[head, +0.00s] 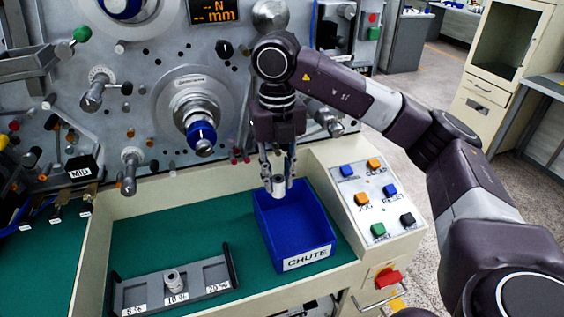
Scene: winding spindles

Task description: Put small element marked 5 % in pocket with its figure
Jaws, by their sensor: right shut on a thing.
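My right gripper (278,183) is shut on a small grey cylindrical element (278,186), held upright above the back of the blue bin; its marking is too small to read. A grey tray (205,275) with a row of pockets lies at the front of the green mat. Its labels are the 5 % label (133,310), the 10 % label (176,298) and the 20 % label (217,287). Another small pale element (173,281) stands at the 10 % pocket. The 5 % and 20 % pockets look empty. My left gripper is out of view.
The blue bin marked CHUTE (306,256) stands right of the tray. A button panel (378,200) is farther right. Spindles and knobs, such as the blue-tipped spindle (201,137), stick out of the machine face behind. The green mat (190,230) is clear behind the tray.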

